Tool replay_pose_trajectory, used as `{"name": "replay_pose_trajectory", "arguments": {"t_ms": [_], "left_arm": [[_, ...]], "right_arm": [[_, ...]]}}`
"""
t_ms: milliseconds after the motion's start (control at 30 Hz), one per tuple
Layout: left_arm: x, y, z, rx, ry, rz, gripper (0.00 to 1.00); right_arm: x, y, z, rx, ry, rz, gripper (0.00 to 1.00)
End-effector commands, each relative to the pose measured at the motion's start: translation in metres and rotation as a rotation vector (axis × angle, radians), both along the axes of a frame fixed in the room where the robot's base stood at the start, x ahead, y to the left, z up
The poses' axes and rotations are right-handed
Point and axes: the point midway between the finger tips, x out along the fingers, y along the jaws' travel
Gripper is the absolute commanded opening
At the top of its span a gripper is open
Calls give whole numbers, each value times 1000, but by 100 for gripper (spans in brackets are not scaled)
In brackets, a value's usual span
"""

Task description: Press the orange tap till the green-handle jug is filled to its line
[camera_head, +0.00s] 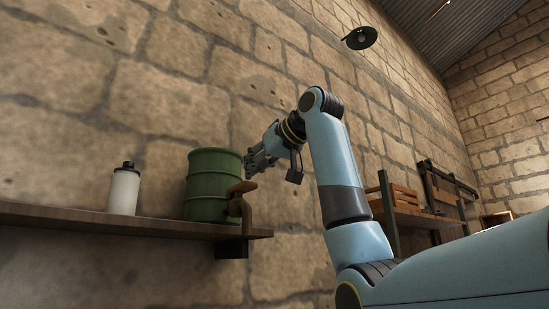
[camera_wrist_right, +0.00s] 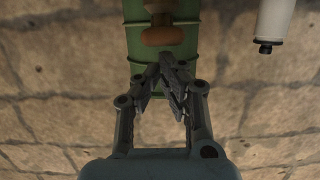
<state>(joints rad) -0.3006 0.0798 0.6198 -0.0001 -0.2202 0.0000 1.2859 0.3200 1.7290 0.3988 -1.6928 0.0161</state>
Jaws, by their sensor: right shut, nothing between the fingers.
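The tap has a brownish-orange lever (camera_head: 242,187) on a dull brass body (camera_head: 246,215), at the front of a green drum (camera_head: 204,186) on a wall shelf. My right gripper (camera_head: 252,163) is shut and empty, a little above and to the right of the lever in the head view. In the right wrist view the shut fingertips (camera_wrist_right: 170,62) point at the lever (camera_wrist_right: 162,36), with a small gap in the picture; whether they touch I cannot tell. I see no green-handle jug and no fill line in either view. My left gripper is out of view.
A white bottle with a black cap (camera_head: 124,190) stands left of the drum on the wooden shelf (camera_head: 60,217). A dark block (camera_head: 232,249) is under the shelf's end. A wooden crate (camera_head: 402,198) sits on a rack at the right. A lamp (camera_head: 360,38) hangs above.

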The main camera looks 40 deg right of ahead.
Motion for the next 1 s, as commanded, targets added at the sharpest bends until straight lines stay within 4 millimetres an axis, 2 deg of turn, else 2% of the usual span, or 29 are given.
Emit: {"name": "replay_pose_trajectory", "arguments": {"t_ms": [300,600,700,1000], "left_arm": [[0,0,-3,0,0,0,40],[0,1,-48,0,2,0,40],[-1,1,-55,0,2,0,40],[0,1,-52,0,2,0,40]], "right_arm": [[0,0,-2,0,-8,-1,0],[-7,-1,-22,13,-157,-2,0],[-9,-1,-25,16,-193,0,0],[-12,-1,-26,18,-195,1,0]]}}
